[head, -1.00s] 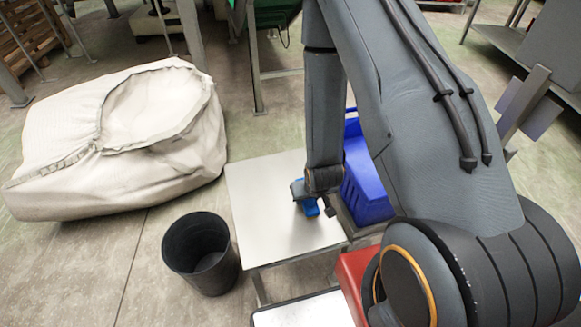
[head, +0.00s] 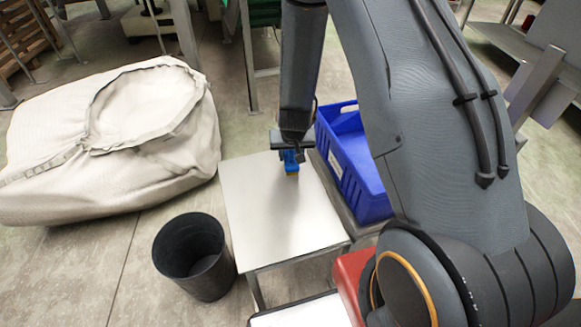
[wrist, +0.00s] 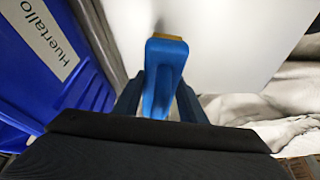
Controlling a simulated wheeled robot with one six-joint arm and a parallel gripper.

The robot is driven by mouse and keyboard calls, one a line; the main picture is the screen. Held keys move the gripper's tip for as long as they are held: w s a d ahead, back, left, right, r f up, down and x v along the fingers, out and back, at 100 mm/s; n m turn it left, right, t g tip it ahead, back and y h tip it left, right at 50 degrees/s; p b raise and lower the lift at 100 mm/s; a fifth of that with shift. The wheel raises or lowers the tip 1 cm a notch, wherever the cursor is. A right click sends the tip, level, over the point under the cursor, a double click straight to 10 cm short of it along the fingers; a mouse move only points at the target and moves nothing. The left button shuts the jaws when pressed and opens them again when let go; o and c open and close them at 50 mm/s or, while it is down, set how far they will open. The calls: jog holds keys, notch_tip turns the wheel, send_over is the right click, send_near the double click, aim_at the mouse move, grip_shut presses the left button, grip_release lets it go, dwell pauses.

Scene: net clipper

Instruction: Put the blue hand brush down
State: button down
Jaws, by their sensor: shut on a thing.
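The blue hand brush (wrist: 163,72) is between the two fingers of my gripper (wrist: 160,100) in the wrist view, with its yellowish bristle end pointing away from the gripper. My gripper is shut on it. In the head view, my gripper (head: 290,152) is over the far part of the small metal table (head: 270,215), and the brush (head: 291,158) shows as a small blue patch below it. Whether the brush touches the tabletop cannot be told.
A blue crate (head: 352,170) stands right of the table; its labelled side (wrist: 50,45) shows in the wrist view. A black bin (head: 195,257) stands at the table's front left. A large whitish sack (head: 110,140) lies to the left. The tabletop's middle and front are bare.

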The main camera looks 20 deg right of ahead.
jog(key=shift+f, duration=2.45)
jog(key=shift+f, duration=0.15)
jog(key=c, duration=1.1)
grip_release()
jog(key=shift+s+d+f, duration=0.1)
jog(key=shift+d, duration=0.05)
